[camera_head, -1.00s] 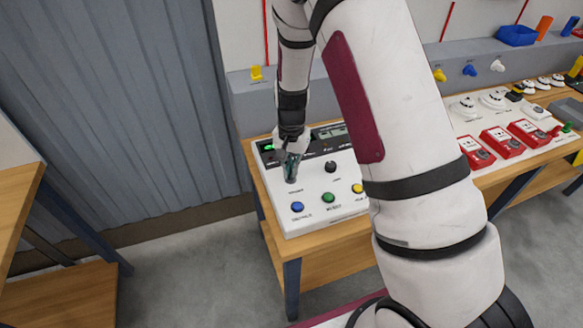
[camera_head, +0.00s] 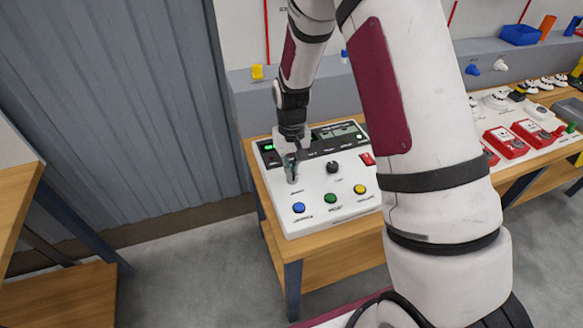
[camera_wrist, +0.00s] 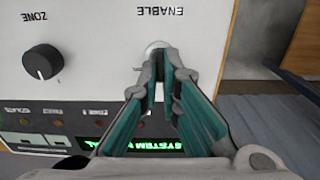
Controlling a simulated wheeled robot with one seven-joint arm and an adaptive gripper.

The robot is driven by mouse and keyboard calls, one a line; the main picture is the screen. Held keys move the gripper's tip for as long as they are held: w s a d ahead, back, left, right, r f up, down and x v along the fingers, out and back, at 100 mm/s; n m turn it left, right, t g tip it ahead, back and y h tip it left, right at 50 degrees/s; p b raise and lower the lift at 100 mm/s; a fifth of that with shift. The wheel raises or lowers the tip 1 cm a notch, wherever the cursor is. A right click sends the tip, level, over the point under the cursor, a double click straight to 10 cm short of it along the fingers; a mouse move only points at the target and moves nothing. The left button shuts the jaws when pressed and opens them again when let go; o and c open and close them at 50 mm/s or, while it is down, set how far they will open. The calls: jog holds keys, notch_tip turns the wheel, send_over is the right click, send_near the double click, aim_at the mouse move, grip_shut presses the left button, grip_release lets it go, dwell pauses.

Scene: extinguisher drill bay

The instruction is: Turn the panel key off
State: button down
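The white control panel (camera_head: 315,215) stands on a wooden table. My gripper (camera_head: 291,178) points down at the panel's left part. In the wrist view my gripper (camera_wrist: 159,68) has its fingertips close together at the silver round key switch (camera_wrist: 157,45), beside the upside-down ENABLE label. The fingers appear shut on the panel key, which they mostly hide; its angle cannot be read.
A black ZONE knob (camera_head: 333,167) sits right of my gripper. Blue (camera_head: 298,208), green (camera_head: 330,198) and yellow (camera_head: 360,189) buttons line the front. A lit green display (camera_wrist: 140,144) is behind. Red boxes (camera_head: 503,141) stand farther right.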

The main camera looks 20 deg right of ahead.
dwell(0.5)
jog(key=c, duration=1.8)
grip_release()
notch_tip(320, 180, up, 12)
